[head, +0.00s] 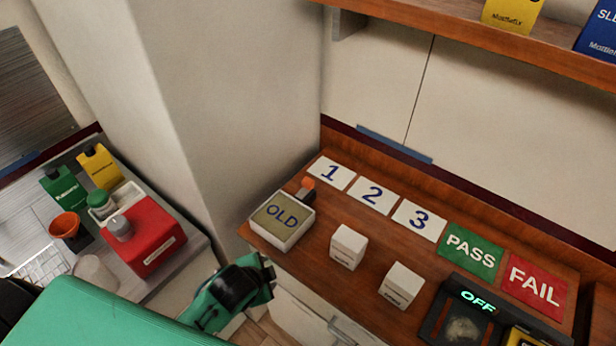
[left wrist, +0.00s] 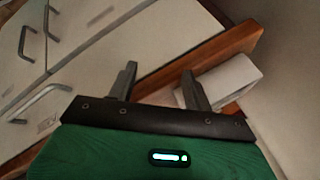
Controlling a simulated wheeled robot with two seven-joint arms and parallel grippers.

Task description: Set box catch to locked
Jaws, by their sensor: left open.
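A light box marked OLD (head: 283,222) sits at the left end of the wooden counter. A small orange-tipped grey lever (head: 307,187) stands at its back right; it may be the box catch, but no marking for locked is readable. My left gripper (head: 268,277) is open and empty, in front of and below the OLD box at the counter's front edge. In the left wrist view, my open fingers (left wrist: 159,74) point toward the wooden edge. A white box (left wrist: 222,82) shows just beyond the right finger; contact cannot be told. The lever is not seen there. My right gripper is out of view.
Two white blocks (head: 348,247) (head: 402,286) stand right of the OLD box, before cards 1, 2, 3, PASS (head: 472,250) and FAIL (head: 536,287). A device reading OFF (head: 478,301) is front right. A wall pillar (head: 215,110) rises on the left; a red box (head: 147,238) stands beyond it.

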